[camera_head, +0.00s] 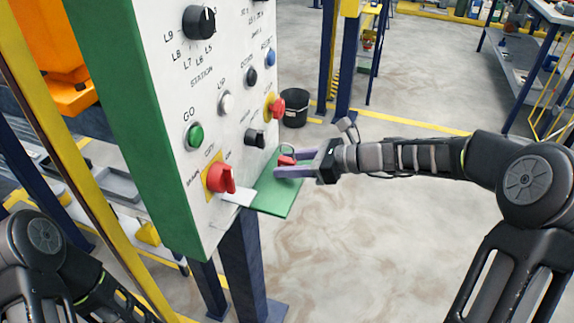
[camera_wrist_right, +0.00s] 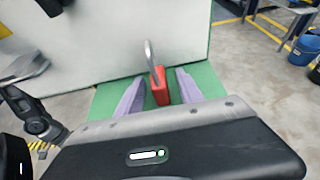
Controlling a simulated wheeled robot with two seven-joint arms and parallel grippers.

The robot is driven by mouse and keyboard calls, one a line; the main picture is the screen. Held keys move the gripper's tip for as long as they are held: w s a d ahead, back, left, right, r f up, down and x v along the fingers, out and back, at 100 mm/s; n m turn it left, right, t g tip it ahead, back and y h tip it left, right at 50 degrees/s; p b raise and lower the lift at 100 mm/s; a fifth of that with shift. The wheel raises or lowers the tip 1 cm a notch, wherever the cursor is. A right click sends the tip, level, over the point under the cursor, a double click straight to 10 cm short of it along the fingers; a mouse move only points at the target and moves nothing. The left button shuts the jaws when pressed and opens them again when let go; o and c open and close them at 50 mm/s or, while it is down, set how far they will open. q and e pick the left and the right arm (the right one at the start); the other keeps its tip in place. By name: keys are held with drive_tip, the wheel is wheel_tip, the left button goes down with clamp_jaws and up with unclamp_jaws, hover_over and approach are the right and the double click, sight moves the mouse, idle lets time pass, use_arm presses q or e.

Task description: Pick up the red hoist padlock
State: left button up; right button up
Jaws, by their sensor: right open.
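The red padlock (camera_wrist_right: 159,85) with a grey metal shackle stands on the green shelf (camera_wrist_right: 104,101) below the control panel. In the head view the padlock (camera_head: 287,160) shows partly, its lower part hidden by my right gripper (camera_head: 283,163). In the right wrist view my right gripper (camera_wrist_right: 158,92) is open, with one purple-grey finger on each side of the padlock. I cannot tell whether either finger touches it. My left arm shows at the lower left of the head view, but its gripper is outside the frame.
The white control panel (camera_head: 228,150) with knobs, a green button (camera_head: 195,134) and a red rotary switch (camera_head: 220,178) rises right behind the shelf. A black bucket (camera_head: 294,110) stands on the floor beyond.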

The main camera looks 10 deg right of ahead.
drive_tip(key=shift+c, duration=0.4)
clamp_jaws()
idle(0.4)
